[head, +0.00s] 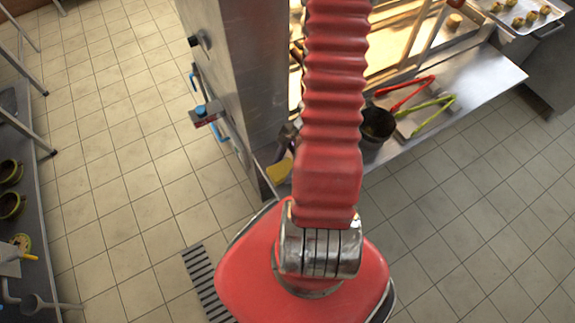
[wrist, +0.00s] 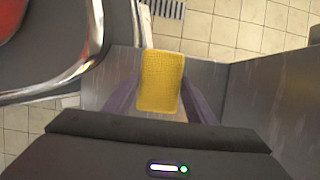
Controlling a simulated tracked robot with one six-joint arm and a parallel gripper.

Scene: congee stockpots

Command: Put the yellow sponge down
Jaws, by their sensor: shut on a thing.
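The yellow sponge (wrist: 161,80) is in the middle of the wrist view, between the two purple-grey fingers of my gripper (wrist: 160,97). The fingers are shut on it from the left and right sides. In the head view the sponge (head: 281,171) shows low beside my red arm, near the left end of the metal counter (head: 480,75). My gripper is mostly hidden behind the arm there. The sponge is over or at grey metal at the counter's end; I cannot tell whether it touches it.
A tall steel cabinet (head: 237,80) stands close left of my gripper. On the counter, a dark pot (head: 377,124), red tongs (head: 405,92) and green tongs (head: 432,114) lie to the right. Tiled floor (head: 470,210) is clear in front. A drain grate (head: 207,285) lies left.

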